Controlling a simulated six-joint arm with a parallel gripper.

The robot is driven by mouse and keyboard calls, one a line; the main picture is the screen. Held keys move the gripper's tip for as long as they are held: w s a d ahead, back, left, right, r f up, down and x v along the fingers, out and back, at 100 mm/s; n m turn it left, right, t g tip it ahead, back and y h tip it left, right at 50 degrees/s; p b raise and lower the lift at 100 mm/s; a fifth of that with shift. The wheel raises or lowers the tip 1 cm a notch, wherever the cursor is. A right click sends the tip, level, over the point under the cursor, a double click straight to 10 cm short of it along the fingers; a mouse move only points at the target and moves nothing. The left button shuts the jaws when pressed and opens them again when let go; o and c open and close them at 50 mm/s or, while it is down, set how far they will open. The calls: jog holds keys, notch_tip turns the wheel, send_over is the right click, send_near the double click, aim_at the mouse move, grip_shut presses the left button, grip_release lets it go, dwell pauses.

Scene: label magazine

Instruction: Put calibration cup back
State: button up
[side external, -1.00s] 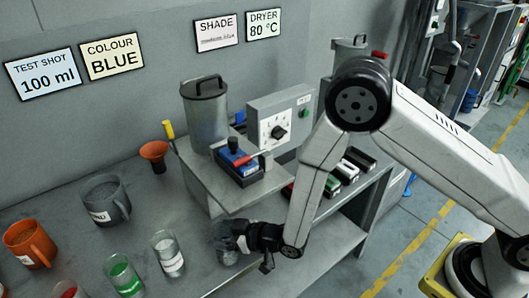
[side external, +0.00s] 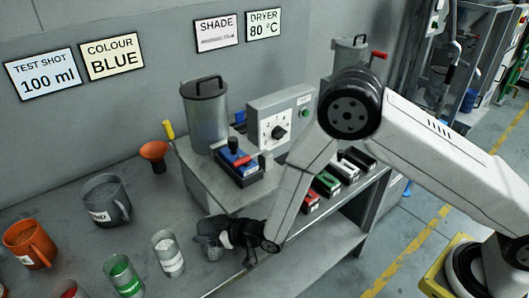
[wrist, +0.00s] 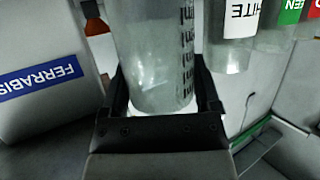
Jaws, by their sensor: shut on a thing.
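The calibration cup (wrist: 155,50) is a clear cylinder with black graduation marks, seen in the wrist view. My gripper (wrist: 160,105) is shut on it, one dark finger on each side. The held cup looks empty.
The WHITE-labelled cup shows close beside the held cup in the wrist view (wrist: 238,30). A green cup (side external: 124,278), a red cup (side external: 70,291), a grey jug (side external: 106,200) and an orange jug (side external: 30,245) stand further left. A raised shelf (side external: 200,182) is behind my gripper.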

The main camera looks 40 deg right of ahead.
jog(key=o, duration=1.3)
jog(key=shift+f, duration=0.1)
jog(key=shift+c, duration=0.2)
jog(key=v, duration=1.2)
jog(key=shift+d, duration=0.1)
